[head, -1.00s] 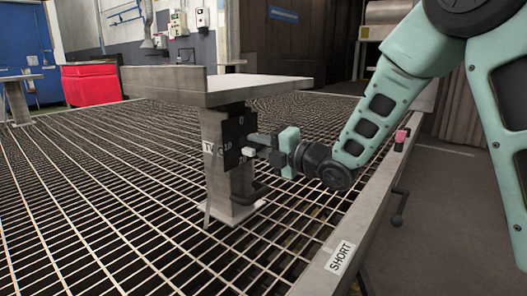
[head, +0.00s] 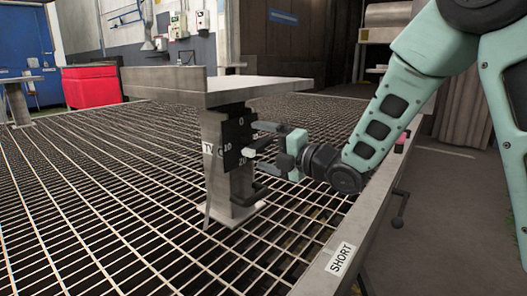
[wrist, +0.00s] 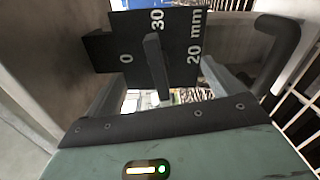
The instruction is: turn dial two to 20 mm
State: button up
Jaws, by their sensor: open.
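The black dial plate (head: 236,142) is fixed to a grey column under a flat-topped stand in the head view.
A dark curved grab handle (wrist: 280,45) sits close to the right finger in the wrist view. A steel edge labelled SHORT (head: 339,259) runs along the right. A red bin (head: 90,85) stands at the back left.

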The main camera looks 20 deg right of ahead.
jog(key=b+v, duration=0.1)
jog(key=v, duration=0.6)
dwell(0.4)
